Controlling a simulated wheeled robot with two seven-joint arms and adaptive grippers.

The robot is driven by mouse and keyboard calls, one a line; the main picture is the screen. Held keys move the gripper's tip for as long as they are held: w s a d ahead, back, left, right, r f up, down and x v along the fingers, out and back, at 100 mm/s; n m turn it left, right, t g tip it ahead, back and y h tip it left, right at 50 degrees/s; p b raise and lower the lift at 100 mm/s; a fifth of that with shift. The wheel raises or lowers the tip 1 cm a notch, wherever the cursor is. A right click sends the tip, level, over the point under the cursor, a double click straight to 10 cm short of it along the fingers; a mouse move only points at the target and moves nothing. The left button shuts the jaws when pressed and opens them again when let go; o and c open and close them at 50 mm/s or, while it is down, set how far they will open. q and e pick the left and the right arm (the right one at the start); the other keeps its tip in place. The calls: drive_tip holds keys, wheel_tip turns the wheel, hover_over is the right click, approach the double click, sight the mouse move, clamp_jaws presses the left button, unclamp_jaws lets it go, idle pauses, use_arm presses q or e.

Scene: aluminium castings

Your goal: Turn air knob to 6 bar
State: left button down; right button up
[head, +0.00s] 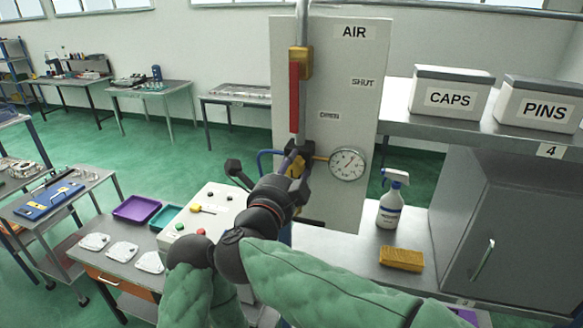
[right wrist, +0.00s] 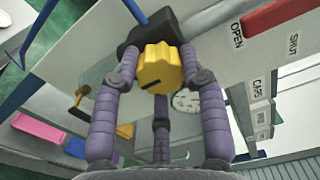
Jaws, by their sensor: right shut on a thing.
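The air knob is yellow and lobed, with a dark slot mark on its face (right wrist: 160,68). It sits on a dark regulator body (right wrist: 150,33) and is partly hidden by my fingers in the head view. My right gripper (head: 293,163) is shut on the knob, its purple-grey fingers around it in the right wrist view (right wrist: 160,88). The round white pressure gauge (head: 347,164) is just right of the knob; its numbers are too small to read. It also shows behind the fingers in the wrist view (right wrist: 186,102). My left gripper is not in view.
A red valve lever (head: 295,98) hangs straight down above the knob on the grey AIR panel (head: 350,75). A spray bottle (head: 391,200) and yellow sponge (head: 402,258) stand right on the bench. A control box (head: 205,215) is at left. CAPS (head: 450,97) and PINS (head: 540,108) bins are on a shelf.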

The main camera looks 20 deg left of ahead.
idle(0.3)
drive_tip(key=o, duration=1.2)
drive_tip(key=s, duration=1.2)
drive_tip(key=shift+a, duration=0.2)
